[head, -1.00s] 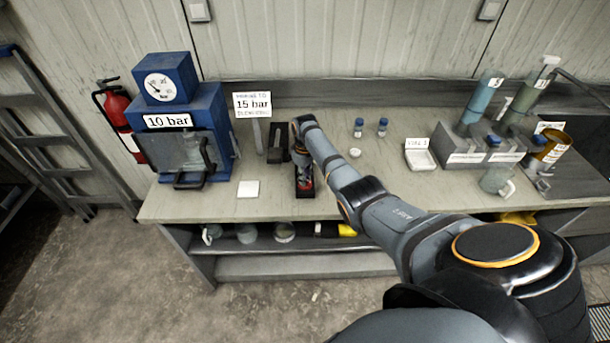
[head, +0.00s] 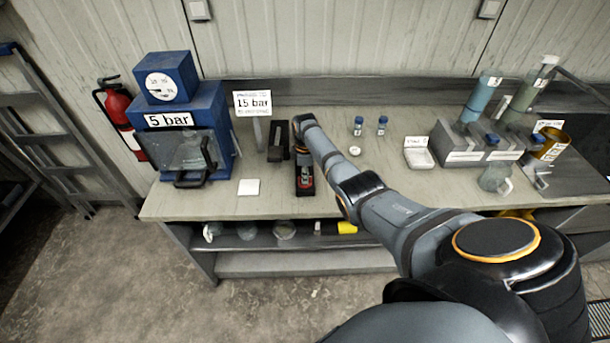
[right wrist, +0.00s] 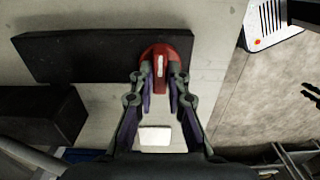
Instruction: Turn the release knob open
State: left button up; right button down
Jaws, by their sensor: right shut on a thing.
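The red release knob (head: 306,184) sits on a black block (head: 304,193) on the bench. In the right wrist view the knob (right wrist: 166,55) shows a white line running up and down the picture, and the block (right wrist: 90,57) runs to the left. My right gripper (right wrist: 160,88) has its fingers on both sides of the knob and is shut on it. In the head view my wrist partly hides this grip. The blue pressure unit (head: 182,105) reads 5 bar. My left gripper is not in view.
A sign (head: 252,103) reading 15 bar stands behind the knob. A black device (head: 278,140) is close to the knob's left. A white square (head: 249,187) lies left. Two small blue-capped bottles (head: 358,126) and a white tray (head: 419,157) stand right.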

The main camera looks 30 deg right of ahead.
jog(key=shift+r, duration=0.1)
dwell(0.4)
jog(key=c, duration=1.3)
grip_release()
notch_tip(320, 180, up, 12)
jog(key=shift+f, duration=0.1)
